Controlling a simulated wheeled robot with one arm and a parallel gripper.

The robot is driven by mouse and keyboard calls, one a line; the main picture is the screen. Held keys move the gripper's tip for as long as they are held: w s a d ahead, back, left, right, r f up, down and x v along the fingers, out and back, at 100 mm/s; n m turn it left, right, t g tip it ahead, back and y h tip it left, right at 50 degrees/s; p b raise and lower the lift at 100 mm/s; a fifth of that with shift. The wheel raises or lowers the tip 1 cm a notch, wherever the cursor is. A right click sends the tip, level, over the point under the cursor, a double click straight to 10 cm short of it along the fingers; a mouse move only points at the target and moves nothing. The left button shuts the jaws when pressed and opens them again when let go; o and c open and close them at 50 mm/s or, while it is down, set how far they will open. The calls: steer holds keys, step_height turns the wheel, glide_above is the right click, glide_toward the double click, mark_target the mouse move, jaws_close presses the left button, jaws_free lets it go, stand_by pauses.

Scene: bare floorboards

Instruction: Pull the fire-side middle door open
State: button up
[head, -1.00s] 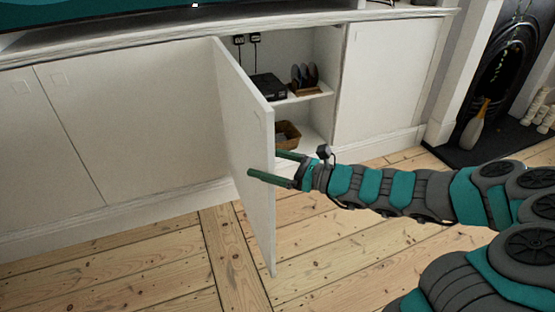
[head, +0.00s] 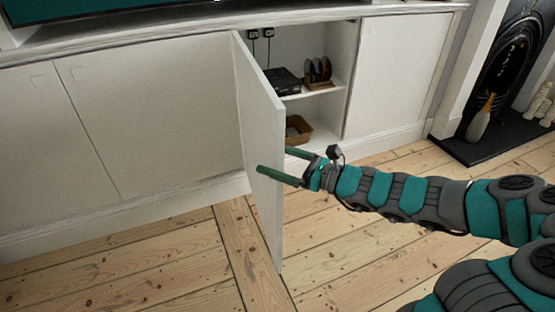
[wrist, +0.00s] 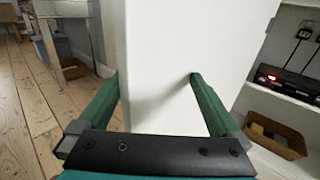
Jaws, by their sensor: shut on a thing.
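The middle door (head: 259,125) on the fire side is a plain white panel. It stands open, swung well out from the white cabinet, and its free edge points toward me. My gripper (head: 277,162) is at that free edge, with one green finger on each side of the panel. In the wrist view the door (wrist: 180,50) fills the middle between the two fingers of my gripper (wrist: 155,85), and the jaws are shut on it. The door's hinge side is toward the left of the opening.
Inside the open cabinet are a black box (head: 283,80), a rack of discs (head: 318,72) and a wicker basket (head: 298,130). A closed white door (head: 398,75) is right of the opening. The fireplace (head: 500,75) is at the far right. Floorboards (head: 130,265) in front are clear.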

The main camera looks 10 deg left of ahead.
steer(key=shift+d, duration=0.1)
steer(key=c, duration=0.5)
steer(key=shift+d, duration=0.2)
steer(key=shift+c, duration=0.5)
steer(key=v, duration=0.7)
steer(key=shift+b, duration=0.3)
steer(key=shift+s+d, duration=0.1)
steer(key=shift+d, duration=0.05)
